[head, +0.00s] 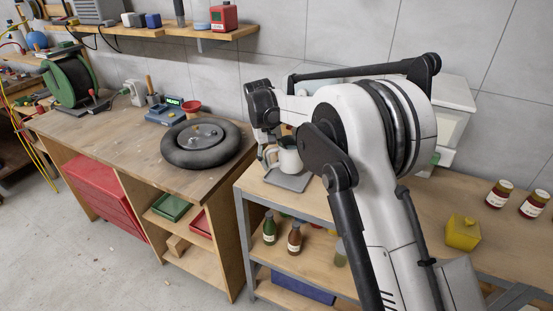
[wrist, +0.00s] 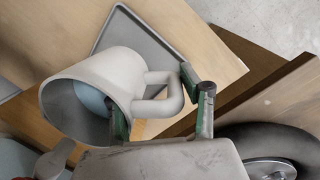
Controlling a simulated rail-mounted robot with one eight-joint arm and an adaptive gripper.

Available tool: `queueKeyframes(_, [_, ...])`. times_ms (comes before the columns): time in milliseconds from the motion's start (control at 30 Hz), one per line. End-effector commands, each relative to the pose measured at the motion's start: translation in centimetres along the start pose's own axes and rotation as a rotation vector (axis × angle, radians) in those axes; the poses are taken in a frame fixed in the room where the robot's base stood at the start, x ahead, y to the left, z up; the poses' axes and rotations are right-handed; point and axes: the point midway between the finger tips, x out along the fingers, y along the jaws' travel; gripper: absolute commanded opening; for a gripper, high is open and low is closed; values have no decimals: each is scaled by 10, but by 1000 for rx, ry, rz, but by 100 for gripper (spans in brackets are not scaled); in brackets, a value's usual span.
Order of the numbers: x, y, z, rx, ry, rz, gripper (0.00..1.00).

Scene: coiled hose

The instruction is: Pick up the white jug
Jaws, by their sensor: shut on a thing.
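The white jug (head: 289,160) is at the left end of the wooden bench on the right, over a flat grey tray (head: 290,181). In the wrist view the jug (wrist: 130,68) is tilted in the picture, with its mouth to the lower left and its looped handle toward my gripper (wrist: 152,90). A pale blue round shape shows inside the mouth. My gripper is shut on the jug at its handle side, with green-padded fingers on either side. My arm hides part of the jug in the head view. I cannot tell whether the jug touches the tray.
A black tyre (head: 201,143) lies on the workbench to the left. A yellow container (head: 463,232) and labelled jars (head: 499,194) stand on the right bench. A red funnel (head: 193,107) is behind the tyre.

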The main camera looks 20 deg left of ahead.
Motion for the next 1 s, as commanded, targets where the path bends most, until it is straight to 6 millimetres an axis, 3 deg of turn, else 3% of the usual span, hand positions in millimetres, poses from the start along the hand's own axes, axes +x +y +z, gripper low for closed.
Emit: queueKeyframes(1000, [-5, -86, 76, -1, 0, 0, 0])
